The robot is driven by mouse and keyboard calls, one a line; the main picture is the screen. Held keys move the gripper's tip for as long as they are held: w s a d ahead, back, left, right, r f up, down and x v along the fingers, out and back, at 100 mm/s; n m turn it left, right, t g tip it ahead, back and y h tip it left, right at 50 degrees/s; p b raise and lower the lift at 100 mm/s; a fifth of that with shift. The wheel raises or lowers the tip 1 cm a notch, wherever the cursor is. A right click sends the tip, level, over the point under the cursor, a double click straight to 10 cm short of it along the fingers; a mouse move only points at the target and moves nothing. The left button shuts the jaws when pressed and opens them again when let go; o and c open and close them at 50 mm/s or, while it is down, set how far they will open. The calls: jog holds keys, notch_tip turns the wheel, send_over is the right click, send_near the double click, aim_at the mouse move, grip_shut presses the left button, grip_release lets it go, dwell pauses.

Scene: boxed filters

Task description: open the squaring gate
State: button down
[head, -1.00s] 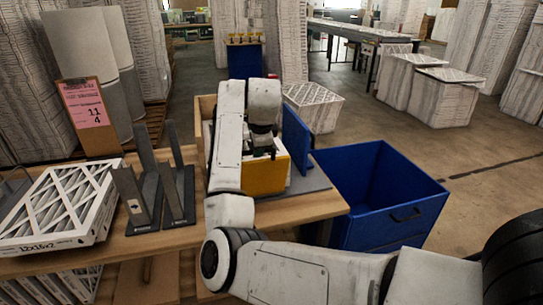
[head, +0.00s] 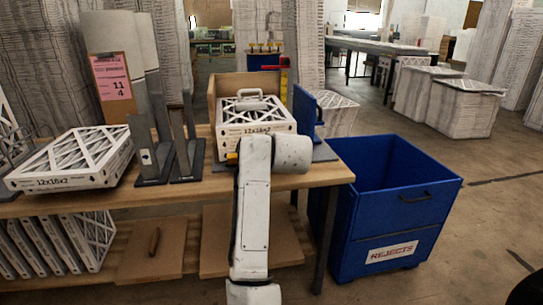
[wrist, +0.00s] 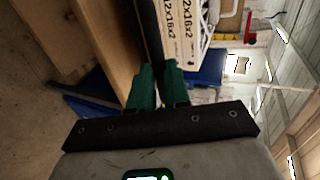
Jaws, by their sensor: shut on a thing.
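The yellow gate panel shows in the head view only as a small yellow piece (head: 232,157) low at the front of the filter stack, left of my arm. The rest of it is hidden behind my arm. The stack of white filters (head: 254,117), marked 12x16x2, is exposed at its front and stands in a wooden-backed station. In the wrist view, the green fingers of my gripper (wrist: 160,88) are shut at a thin dark, yellow-edged strip (wrist: 151,35), seemingly the gate's edge, beside the filter label (wrist: 180,32). In the head view my gripper is hidden by my arm.
A blue upright panel (head: 305,118) stands right of the stack. A blue rejects bin (head: 395,225) is beside the wooden bench (head: 330,174). Grey upright holders (head: 180,150) and a loose filter (head: 75,160) are on the left. Open floor lies right of the bin.

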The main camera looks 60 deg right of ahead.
jog(key=s+a+f+t+h+b, duration=0.1)
jog(key=f+b, duration=0.5)
jog(key=b, duration=0.2)
jog(key=s+a+f+t+h+b, duration=0.1)
jog(key=s+a+f+h+b, duration=0.1)
jog(key=f+b, duration=0.4)
jog(key=shift+a+b, duration=0.3)
jog(key=shift+b, duration=0.75)
jog(key=c, duration=1.1)
grip_release()
jog(key=v, duration=1.1)
jog(key=shift+f, duration=0.15)
jog(key=shift+d, duration=0.1)
